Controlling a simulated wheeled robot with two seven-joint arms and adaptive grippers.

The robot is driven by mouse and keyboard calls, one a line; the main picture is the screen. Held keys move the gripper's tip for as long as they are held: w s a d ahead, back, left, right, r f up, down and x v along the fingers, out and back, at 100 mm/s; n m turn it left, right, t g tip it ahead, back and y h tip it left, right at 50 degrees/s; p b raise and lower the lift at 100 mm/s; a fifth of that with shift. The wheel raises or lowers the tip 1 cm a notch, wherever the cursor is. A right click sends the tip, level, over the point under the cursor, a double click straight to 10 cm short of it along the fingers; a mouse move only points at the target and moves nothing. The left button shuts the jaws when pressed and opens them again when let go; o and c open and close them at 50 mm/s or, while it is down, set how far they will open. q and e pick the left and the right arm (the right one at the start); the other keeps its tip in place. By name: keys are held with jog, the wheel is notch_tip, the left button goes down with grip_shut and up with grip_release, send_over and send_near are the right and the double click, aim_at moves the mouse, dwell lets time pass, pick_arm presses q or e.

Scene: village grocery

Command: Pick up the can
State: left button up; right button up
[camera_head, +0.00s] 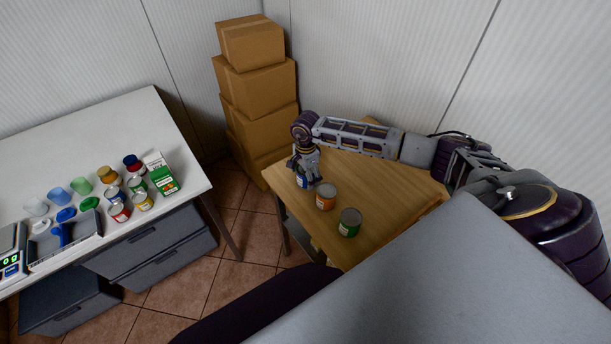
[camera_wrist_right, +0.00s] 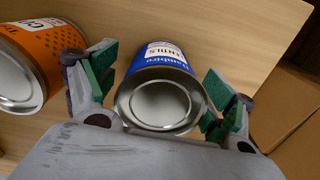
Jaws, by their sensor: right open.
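A blue can (camera_head: 302,181) stands on the wooden table (camera_head: 375,195) near its far left edge. In the right wrist view the blue can (camera_wrist_right: 162,92) shows its silver lid and a white label, between the two green-padded fingers. My right gripper (camera_head: 305,172) is open over the blue can, with a finger on either side; whether the pads touch it I cannot tell. An orange can (camera_head: 326,196) stands beside it, also in the right wrist view (camera_wrist_right: 38,58) left of the fingers. A green can (camera_head: 349,222) stands nearer to me. My left gripper is out of view.
Stacked cardboard boxes (camera_head: 262,106) stand against the wall behind the table, close to the gripper. A white table (camera_head: 95,122) at the left holds several cans, cups, a carton (camera_head: 162,174) and a scale. The wooden table's right part looks clear.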

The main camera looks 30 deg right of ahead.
jog(key=c, duration=1.3)
jog(key=shift+r, duration=0.1)
jog(key=shift+r+b, duration=0.7)
jog(key=shift+r, duration=4.25)
jog(key=shift+n, duration=0.3)
